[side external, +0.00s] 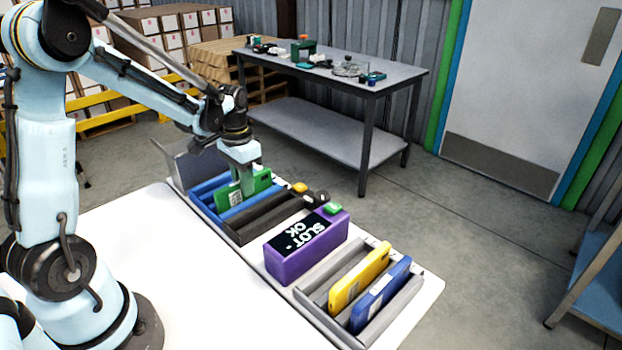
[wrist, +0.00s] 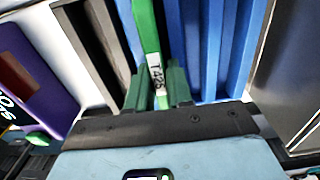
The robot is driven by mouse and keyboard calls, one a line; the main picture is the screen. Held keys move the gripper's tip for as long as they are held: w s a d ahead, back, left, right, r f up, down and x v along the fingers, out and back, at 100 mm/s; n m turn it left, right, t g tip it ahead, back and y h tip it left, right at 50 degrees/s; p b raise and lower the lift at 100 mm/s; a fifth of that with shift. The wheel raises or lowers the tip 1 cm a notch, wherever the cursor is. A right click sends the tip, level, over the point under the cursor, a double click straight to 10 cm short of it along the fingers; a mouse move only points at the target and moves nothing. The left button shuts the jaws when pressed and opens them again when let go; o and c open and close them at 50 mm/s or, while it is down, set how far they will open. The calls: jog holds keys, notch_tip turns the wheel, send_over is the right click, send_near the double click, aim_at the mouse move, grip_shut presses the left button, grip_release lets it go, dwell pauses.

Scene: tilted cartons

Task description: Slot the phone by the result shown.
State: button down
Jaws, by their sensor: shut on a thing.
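My gripper (side external: 240,163) is shut on a green phone (side external: 257,186), which stands on edge at the blue slotted rack (side external: 204,191). In the wrist view, my gripper (wrist: 157,90) pinches the green phone (wrist: 146,28), whose edge label seems to read T426. The blue rack (wrist: 215,45) lies to its right and the dark rack (wrist: 88,35) to its left. I cannot tell whether the phone's lower edge rests in a slot. A purple tester (side external: 287,262) has a black screen reading "SLOT - OK"; the dark rack (side external: 240,234) stands between it and the blue rack.
A grey rack (side external: 310,291) at the near end holds a yellow phone (side external: 360,277) and a blue phone (side external: 381,295). A green button (side external: 333,208) tops the tester. A grey panel (side external: 198,164) stands behind the blue rack. The white table (side external: 170,255) in front is clear.

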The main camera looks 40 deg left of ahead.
jog(key=c, duration=0.9)
grip_release()
jog(key=shift+c, duration=0.2)
notch_tip(320, 180, up, 12)
jog(key=shift+r, duration=0.15)
notch_tip(320, 180, up, 7)
dwell(0.6)
